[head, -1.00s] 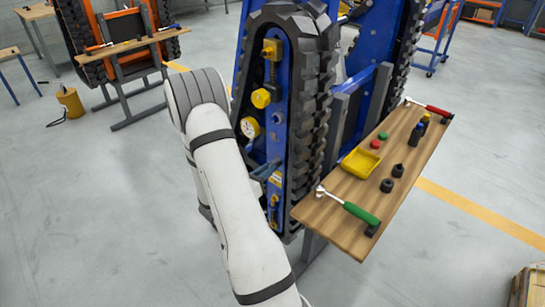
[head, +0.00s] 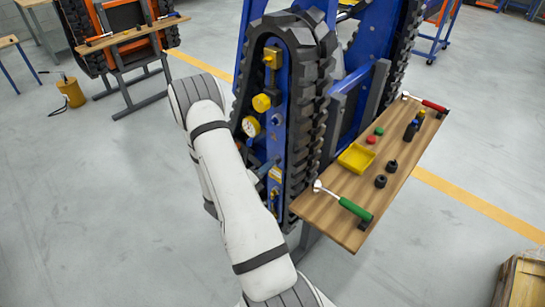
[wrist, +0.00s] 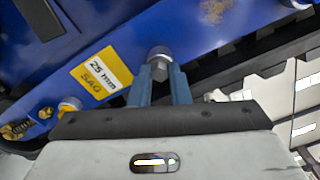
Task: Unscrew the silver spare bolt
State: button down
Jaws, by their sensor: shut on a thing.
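The silver bolt (wrist: 160,62) is at the lower edge of the blue track frame (wrist: 190,30) in the wrist view. Its hex head sits between the two blue-grey fingers of my gripper (wrist: 160,82), which is shut on it. The bolt still meets the blue frame. A yellow "25 mm SAG" label (wrist: 101,72) is just left of it. In the head view my white arm reaches to the side of the blue carrier (head: 272,140), and the bolt cannot be made out there.
A black rubber track (head: 308,110) runs around the frame, close to my arm. A wooden shelf (head: 338,210) to the right holds a green-handled wrench (head: 355,209), a yellow tray (head: 356,158) and dark sockets. A wooden crate (head: 525,285) stands at lower right.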

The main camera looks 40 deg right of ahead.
dwell(0.3)
jog(key=n+p, duration=0.5)
jog(key=n, duration=0.5)
jog(key=c, duration=1.5)
grip_release()
jog(key=shift+f, duration=0.1)
